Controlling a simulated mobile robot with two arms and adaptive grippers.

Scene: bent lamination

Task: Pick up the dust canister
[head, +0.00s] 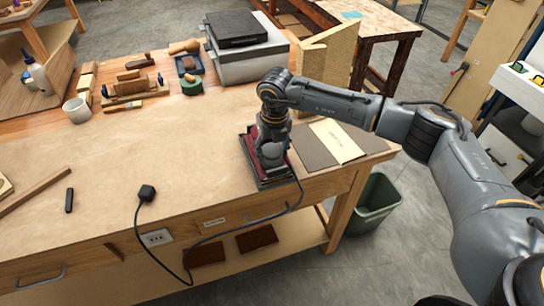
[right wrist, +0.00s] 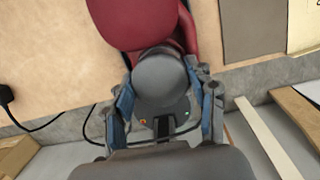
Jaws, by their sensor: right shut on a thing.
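The dust canister (right wrist: 162,78) is a dark grey rounded piece at the end of a dark red tool body (right wrist: 138,22) in the right wrist view. My right gripper (right wrist: 163,108) has its blue-padded fingers on both sides of the canister and is shut on it. In the head view the right gripper (head: 270,150) points down at the red tool (head: 249,152) near the bench's front edge and hides most of the canister. I cannot tell whether the canister is separate from the tool. My left gripper is not in view.
A black cord runs from the tool to a plug (head: 147,193) by the bench's front edge. Grey and cream sheets (head: 336,140) lie right of the tool. A grey box (head: 246,62) stands behind. The bench top (head: 180,150) to the left is mostly clear.

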